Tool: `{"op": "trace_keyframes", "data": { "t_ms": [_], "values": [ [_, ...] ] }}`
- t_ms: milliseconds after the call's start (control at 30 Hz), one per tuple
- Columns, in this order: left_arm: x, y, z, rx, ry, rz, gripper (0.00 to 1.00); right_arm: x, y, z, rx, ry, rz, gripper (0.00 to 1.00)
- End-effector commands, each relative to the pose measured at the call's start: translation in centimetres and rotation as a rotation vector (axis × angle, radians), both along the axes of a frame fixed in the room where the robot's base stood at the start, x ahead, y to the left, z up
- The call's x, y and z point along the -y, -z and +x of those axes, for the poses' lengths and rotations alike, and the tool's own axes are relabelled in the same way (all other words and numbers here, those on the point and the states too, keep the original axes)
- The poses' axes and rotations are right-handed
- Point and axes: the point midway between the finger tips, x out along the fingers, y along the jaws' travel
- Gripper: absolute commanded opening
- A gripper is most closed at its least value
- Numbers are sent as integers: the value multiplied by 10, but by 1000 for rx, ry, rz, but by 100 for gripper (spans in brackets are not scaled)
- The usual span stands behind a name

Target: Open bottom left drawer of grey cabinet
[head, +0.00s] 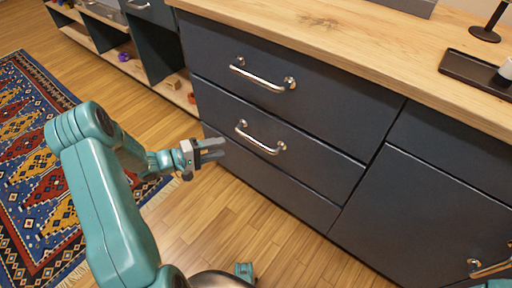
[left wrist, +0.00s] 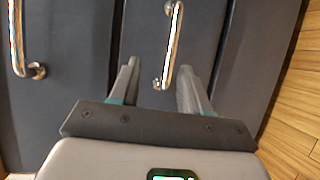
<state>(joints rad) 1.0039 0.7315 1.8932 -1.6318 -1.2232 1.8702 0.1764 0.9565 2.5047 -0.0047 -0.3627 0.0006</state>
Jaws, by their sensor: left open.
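The dark blue-grey cabinet (head: 430,190) has a left column of drawers. The upper drawer (head: 330,95) and the lower drawer (head: 315,165) are both shut. Each has a silver bar handle: the upper handle (head: 262,77) and the lower handle (head: 258,140). My left gripper (head: 218,150) is open and empty, left of the lower handle and in front of the cabinet. In the left wrist view, the lower handle (left wrist: 172,40) lies ahead, its near end between the open fingers (left wrist: 158,68) in the picture. Contact cannot be told.
A wooden countertop (head: 370,45) tops the cabinet, with a black tray (head: 478,72) on it. Open shelves (head: 150,75) stand at the far left. A patterned rug (head: 50,165) covers the left floor; wooden floor (head: 235,215) is clear before the drawers.

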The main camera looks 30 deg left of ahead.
Motion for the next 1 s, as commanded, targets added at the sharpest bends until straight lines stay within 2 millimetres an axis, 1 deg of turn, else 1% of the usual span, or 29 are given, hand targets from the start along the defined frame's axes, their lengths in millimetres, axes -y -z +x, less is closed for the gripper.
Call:
{"op": "trace_keyframes", "data": {
  "t_ms": [33,167,267,367,800,900,1000],
  "values": [
    [-7,13,-5,-5,-17,2,46,0,11,0,0,0,0,43],
    [-17,23,-12,-13,-43,3,46,0,19,0,0,0,0,43],
    [-17,26,-9,-15,-49,3,46,0,21,0,1,1,0,43],
    [-10,28,4,-14,-45,2,46,1,25,1,3,4,-1,43],
    [37,48,94,-12,-39,4,46,8,57,8,15,31,-6,43],
    [45,50,109,-14,-42,2,46,9,61,9,17,36,-7,43],
    [51,52,121,-14,-43,2,46,10,65,10,18,40,-7,43]
  ]
}}
